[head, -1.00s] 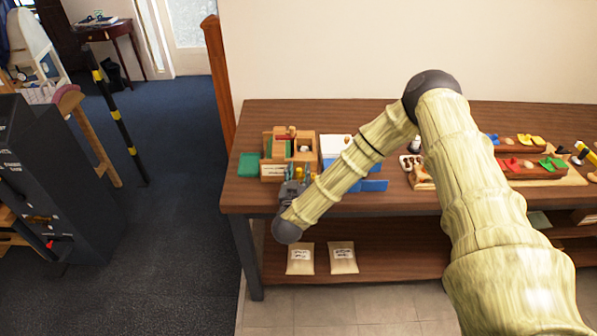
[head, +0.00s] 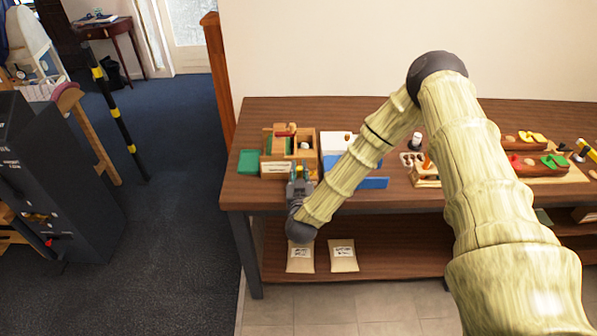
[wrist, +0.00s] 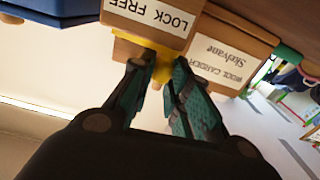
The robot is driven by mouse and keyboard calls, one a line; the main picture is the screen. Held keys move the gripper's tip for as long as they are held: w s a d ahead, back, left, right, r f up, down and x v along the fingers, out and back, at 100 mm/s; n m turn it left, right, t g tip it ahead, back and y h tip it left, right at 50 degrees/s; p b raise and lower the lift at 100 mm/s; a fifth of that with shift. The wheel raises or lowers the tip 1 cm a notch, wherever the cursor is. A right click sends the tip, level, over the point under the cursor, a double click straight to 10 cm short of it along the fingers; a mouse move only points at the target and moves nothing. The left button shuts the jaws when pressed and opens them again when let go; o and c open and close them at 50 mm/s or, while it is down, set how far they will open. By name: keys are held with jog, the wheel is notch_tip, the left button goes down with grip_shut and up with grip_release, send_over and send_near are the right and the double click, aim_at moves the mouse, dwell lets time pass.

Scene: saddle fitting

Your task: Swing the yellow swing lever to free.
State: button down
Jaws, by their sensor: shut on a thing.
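The yellow swing lever (wrist: 163,69) shows in the wrist view between the two dark green fingers of my gripper (wrist: 157,75). The fingers are shut on it, and they hide much of it. It sits just below a wooden block's white label (wrist: 150,14) that reads "LOCK FREE", upside down in this view. In the head view my gripper (head: 300,180) is at the front of the wooden fixture (head: 290,150) near the table's left end. A little yellow shows between the fingers there. I cannot tell which mark the lever points to.
A second label (wrist: 222,62) reads "WOOL CARDER Skelvane". The wooden table (head: 235,192) has a bare front left corner.

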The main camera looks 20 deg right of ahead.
aim_at(298, 170)
jog(key=n+y, duration=0.1)
jog(key=y, duration=0.1)
jog(key=s+n+y+b, duration=0.1)
jog(key=n+y+b, duration=0.1)
jog(key=y, duration=0.1)
jog(key=shift+s+d+f+t+y, duration=0.1)
jog(key=shift+s+d+t+y, duration=0.1)
jog(key=shift+d+t+y, duration=0.1)
jog(key=n+y, duration=0.1)
jog(key=n+y+b, duration=0.1)
jog(key=s+n+y+b, duration=0.1)
jog(key=shift+d+y, duration=0.35)
jog(key=shift+y, duration=0.05)
jog(key=shift+s+d+n+g+y+b, duration=0.2)
jog(key=shift+n+g+y+b, duration=0.4)
jog(key=shift+y, duration=0.35)
jog(key=shift+s+d+n+g+y+b, duration=0.15)
jog(key=shift+d+n+g+y+b, duration=0.2)
jog(key=shift+n+y, duration=0.5)
jog(key=shift+s+d+n+g+y+b, duration=0.1)
jog(key=shift+s+n+g+y+b, duration=0.1)
jog(key=shift+n+g+y+b, duration=0.6)
jog(key=shift+y, duration=0.5)
jog(key=c, duration=1.4)
grip_release()
jog(key=shift+s, duration=0.1)
jog(key=v, duration=1.2)
